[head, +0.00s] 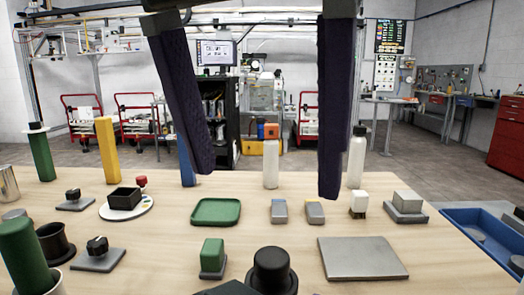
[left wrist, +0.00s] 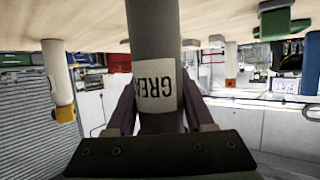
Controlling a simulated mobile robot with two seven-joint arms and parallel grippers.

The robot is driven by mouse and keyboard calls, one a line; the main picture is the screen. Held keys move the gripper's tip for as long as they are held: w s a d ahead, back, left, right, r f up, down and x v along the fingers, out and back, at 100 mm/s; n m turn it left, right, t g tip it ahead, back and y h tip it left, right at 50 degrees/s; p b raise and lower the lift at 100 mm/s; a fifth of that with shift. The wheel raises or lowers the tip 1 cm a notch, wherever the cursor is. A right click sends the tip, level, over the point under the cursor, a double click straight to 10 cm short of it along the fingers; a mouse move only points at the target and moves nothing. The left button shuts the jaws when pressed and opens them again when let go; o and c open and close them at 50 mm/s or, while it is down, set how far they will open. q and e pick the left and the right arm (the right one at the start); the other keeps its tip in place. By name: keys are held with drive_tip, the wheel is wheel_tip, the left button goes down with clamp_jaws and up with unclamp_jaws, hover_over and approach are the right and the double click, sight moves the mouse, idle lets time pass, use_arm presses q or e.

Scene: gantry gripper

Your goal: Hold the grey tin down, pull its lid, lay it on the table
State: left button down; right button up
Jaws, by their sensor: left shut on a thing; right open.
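In the head view a round black lid with a raised knob (head: 271,262) shows at the bottom edge, and the body below it is mostly cut off. In the left wrist view the grey tin (left wrist: 153,25) is a tall grey cylinder with a pale label reading "GREA". My left gripper (left wrist: 158,98) is shut on the grey tin, one finger on each side. The lid is not visible in that view. My right gripper (head: 265,182) is open and empty, its two long dark fingers hanging wide apart over the table, high in the view.
A grey flat plate (head: 362,258) lies right of the lid, and a green block (head: 212,257) on a grey base stands left. A green tray (head: 216,211) lies behind. A blue bin (head: 463,216) is at the right edge. Bare table lies between these.

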sight(272, 256)
drive_tip(key=x, duration=1.1)
drive_tip(key=shift+f, duration=0.2)
drive_tip(key=c, duration=1.4)
drive_tip(key=shift+r, duration=1.55)
drive_tip(key=shift+r, duration=0.15)
drive_tip(key=shift+r, duration=1.35)
use_arm(q)
drive_tip(key=shift+c, duration=1)
unclamp_jaws()
